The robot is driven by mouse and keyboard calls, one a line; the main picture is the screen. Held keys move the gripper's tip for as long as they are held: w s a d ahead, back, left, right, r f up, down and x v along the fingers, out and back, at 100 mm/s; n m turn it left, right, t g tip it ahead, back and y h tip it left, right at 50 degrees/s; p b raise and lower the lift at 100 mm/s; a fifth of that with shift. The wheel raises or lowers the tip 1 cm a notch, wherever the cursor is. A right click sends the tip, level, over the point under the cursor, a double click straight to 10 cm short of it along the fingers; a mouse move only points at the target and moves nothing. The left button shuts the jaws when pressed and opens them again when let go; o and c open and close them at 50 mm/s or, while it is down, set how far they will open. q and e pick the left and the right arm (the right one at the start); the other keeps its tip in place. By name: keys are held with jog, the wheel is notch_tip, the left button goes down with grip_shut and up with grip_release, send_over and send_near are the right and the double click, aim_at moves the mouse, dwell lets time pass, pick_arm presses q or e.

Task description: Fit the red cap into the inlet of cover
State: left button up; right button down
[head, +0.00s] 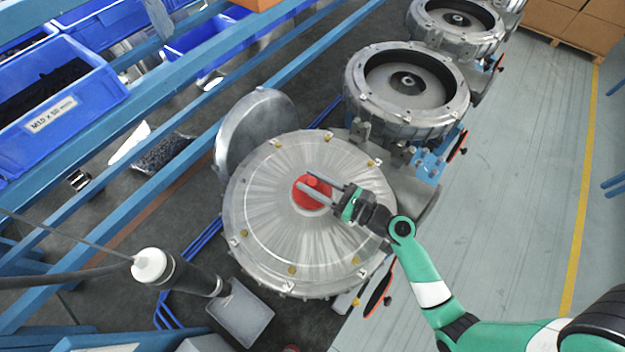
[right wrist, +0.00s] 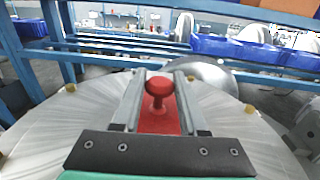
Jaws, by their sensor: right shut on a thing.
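The red cap (head: 312,193) is at the middle of the round silver cover (head: 262,230), over its inlet, in the head view. My right gripper (head: 308,183) is shut on the cap's knob, with a finger on each side. In the right wrist view the red cap (right wrist: 159,92) shows its round knob and a red base between the two fingers. The cover (right wrist: 232,128) spreads below and to both sides. The inlet's edge is mostly hidden, so I cannot tell how deep the cap sits. My left gripper is not in view.
A round metal disc (head: 258,118) stands tilted behind the cover. More blower housings (head: 408,82) stand in a row at the back. Blue bins (head: 55,95) line the rack at left. A hanging tool (head: 175,270) is at lower left. The floor at right is clear.

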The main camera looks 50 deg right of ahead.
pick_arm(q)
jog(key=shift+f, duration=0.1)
pick_arm(e)
jog(key=shift+f, duration=0.15)
jog(key=shift+c, duration=1.8)
grip_release()
jog(key=shift+s, duration=0.1)
